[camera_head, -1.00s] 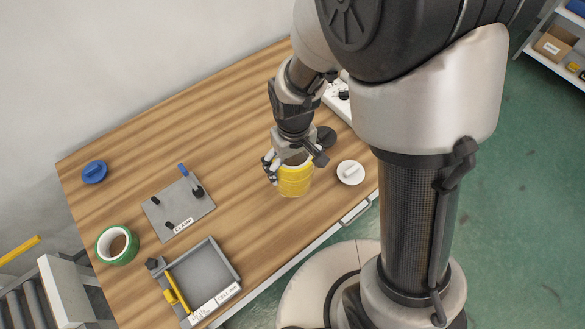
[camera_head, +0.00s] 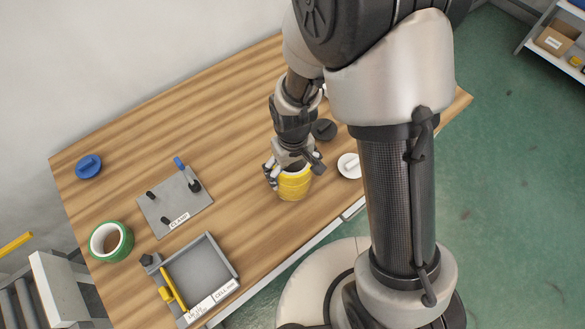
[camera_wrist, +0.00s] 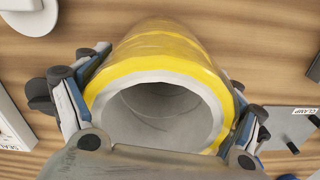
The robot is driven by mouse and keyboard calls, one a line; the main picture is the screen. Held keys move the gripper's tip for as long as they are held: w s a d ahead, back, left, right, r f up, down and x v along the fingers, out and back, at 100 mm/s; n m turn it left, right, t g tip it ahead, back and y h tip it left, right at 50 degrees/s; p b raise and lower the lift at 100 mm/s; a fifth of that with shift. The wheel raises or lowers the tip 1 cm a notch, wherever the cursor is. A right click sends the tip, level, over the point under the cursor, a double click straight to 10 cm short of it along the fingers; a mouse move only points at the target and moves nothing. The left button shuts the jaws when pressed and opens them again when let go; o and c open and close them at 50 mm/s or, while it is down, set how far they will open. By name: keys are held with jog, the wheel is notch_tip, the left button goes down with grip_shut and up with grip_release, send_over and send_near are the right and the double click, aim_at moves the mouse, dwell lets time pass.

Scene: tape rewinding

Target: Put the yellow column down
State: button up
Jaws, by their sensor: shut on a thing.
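The yellow column (camera_head: 293,186) is a hollow yellow cylinder with a pale rim. It is upright on or just above the wooden table near its front edge; I cannot tell if its base touches. My gripper (camera_head: 290,170) is over its top, with a finger on each side of its wall. In the wrist view the column (camera_wrist: 165,68) fills the middle, open end toward the camera, and the fingers of my gripper (camera_wrist: 160,105) press its two sides. The column's far end is hidden there.
On the wooden table (camera_head: 235,140) are a grey clamp plate (camera_head: 170,212), a green tape roll (camera_head: 110,241), a grey tray (camera_head: 200,268) with a yellow bar, and a blue disc (camera_head: 89,167). A white round piece (camera_head: 349,165) and a dark disc (camera_head: 324,129) lie close right of the column.

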jog(key=o, duration=1.4)
jog(key=shift+c, duration=0.2)
notch_tip(320, 180, up, 12)
jog(key=p, duration=0.4)
jog(key=shift+r+p, duration=0.25)
jog(key=shift+p, duration=0.1)
jog(key=s+d+r+m+t, duration=0.2)
jog(key=s+d+r, duration=0.3)
jog(key=r, duration=0.4)
jog(key=s+d+r+m+t, duration=0.2)
jog(key=s+d+r, duration=0.3)
jog(key=s+r, duration=0.3)
notch_tip(320, 180, up, 3)
jog(key=shift+s+d+f+m+t, duration=0.2)
jog(key=shift+s+d+m+t, duration=0.1)
jog(key=shift+d, duration=0.1)
jog(key=shift+w, duration=0.1)
